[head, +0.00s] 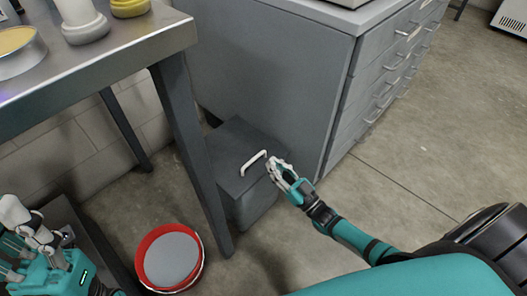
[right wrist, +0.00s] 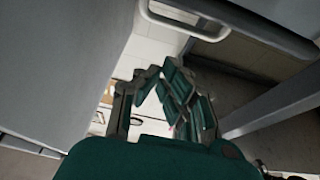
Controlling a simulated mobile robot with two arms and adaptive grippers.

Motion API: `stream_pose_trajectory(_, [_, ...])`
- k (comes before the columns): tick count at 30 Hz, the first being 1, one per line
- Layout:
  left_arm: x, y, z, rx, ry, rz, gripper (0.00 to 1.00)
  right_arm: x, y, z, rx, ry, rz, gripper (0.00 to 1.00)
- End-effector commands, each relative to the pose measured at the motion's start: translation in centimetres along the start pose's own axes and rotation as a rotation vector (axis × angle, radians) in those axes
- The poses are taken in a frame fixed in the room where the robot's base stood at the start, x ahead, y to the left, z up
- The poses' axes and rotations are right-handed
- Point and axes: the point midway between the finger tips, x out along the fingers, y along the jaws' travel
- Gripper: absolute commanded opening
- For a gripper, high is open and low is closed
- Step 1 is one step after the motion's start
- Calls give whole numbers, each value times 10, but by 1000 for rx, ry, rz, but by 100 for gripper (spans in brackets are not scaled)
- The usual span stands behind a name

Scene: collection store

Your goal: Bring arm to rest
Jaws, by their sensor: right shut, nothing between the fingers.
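My right gripper (head: 279,166) is shut and empty at the end of the teal arm reaching in from the lower right in the head view. It is close to the white handle (head: 253,162) on top of a dark grey box (head: 240,140); I cannot tell whether it touches the handle. In the right wrist view the fingers (right wrist: 152,72) come together at the tips, with the handle (right wrist: 185,28) beyond them. My left gripper (head: 22,222) shows partly at the lower left edge; its fingers are unclear.
A grey drawer cabinet (head: 275,70) stands beside the box. A metal table (head: 130,38) with jars and a round tin (head: 20,52) is at upper left. A red bucket (head: 171,257) with a grey top stands on the floor.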

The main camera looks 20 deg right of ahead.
Motion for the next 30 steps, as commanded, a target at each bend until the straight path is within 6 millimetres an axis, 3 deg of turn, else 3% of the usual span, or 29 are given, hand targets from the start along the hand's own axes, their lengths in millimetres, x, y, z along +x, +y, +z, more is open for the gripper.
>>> stream_pose_trajectory(3, [-4,0,3,0,-3,2,40,-19,0,3,0,0,1,0])
stream_pose_trajectory(7, [-4,0,3,0,-1,3,40,-29,0,3,0,2,1,0])
stream_pose_trajectory(14, [-1,0,0,2,14,6,40,-30,-1,1,1,8,-1,0])
stream_pose_trajectory(17, [-1,0,0,2,13,5,40,-22,-14,-10,7,40,-12,0])
stream_pose_trajectory(20, [-1,0,0,1,11,5,40,-4,-42,-38,22,122,-34,0])
stream_pose_trajectory(23, [-2,0,0,1,9,4,40,18,-80,-88,34,246,-57,0])
stream_pose_trajectory(27, [-2,0,0,1,8,4,40,38,-124,-175,35,442,-69,0])
stream_pose_trajectory(30, [-2,0,0,0,8,4,40,41,-145,-239,27,574,-60,0])
